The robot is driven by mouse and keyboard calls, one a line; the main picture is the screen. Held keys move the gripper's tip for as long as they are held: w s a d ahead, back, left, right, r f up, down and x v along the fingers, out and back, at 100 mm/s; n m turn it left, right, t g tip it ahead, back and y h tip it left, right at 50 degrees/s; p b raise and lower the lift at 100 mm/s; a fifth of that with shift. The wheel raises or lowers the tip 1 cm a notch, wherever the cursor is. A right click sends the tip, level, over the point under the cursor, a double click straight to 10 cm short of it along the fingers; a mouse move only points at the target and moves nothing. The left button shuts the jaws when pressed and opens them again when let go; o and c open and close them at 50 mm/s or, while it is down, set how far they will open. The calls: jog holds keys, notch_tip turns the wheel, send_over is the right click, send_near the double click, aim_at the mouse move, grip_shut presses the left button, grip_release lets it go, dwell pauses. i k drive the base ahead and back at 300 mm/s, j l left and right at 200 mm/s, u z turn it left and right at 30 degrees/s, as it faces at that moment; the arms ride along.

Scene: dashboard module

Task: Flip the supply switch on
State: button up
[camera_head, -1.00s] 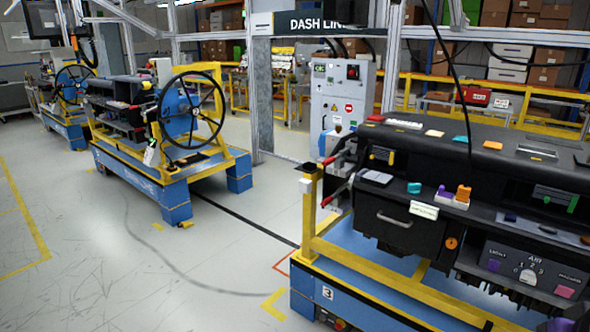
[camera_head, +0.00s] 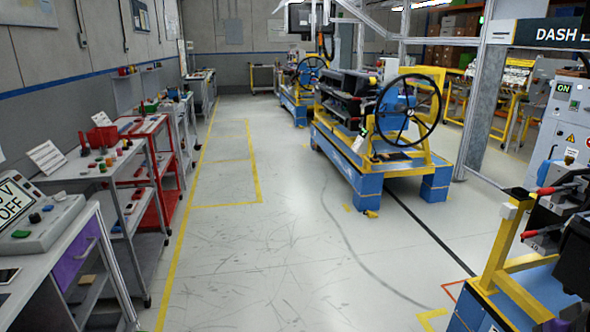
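A grey bench unit (camera_head: 45,225) stands on the near left bench, cut by the left edge. My gripper is not clearly in view; a dark shape at the bottom right corner may be part of my arm.
A blue-and-yellow dashboard stand (camera_head: 385,170) is ahead. The middle floor is clear.

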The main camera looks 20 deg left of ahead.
aim_at(20, 234)
jog(key=u, duration=2.6)
jog(key=i+l+u, duration=0.2)
jog(key=i+l, duration=0.15)
jog(key=i+l+u, duration=0.2)
jog(key=i+l, duration=0.2)
jog(key=i, duration=0.15)
jog(key=i+l+u, duration=0.2)
jog(key=i+l, duration=0.25)
jog(key=i+l+u, duration=0.2)
jog(key=i+l, duration=0.15)
jog(key=l, duration=0.25)
jog(key=i+l+u, duration=0.15)
jog(key=i+l, duration=0.2)
jog(key=l, duration=0.25)
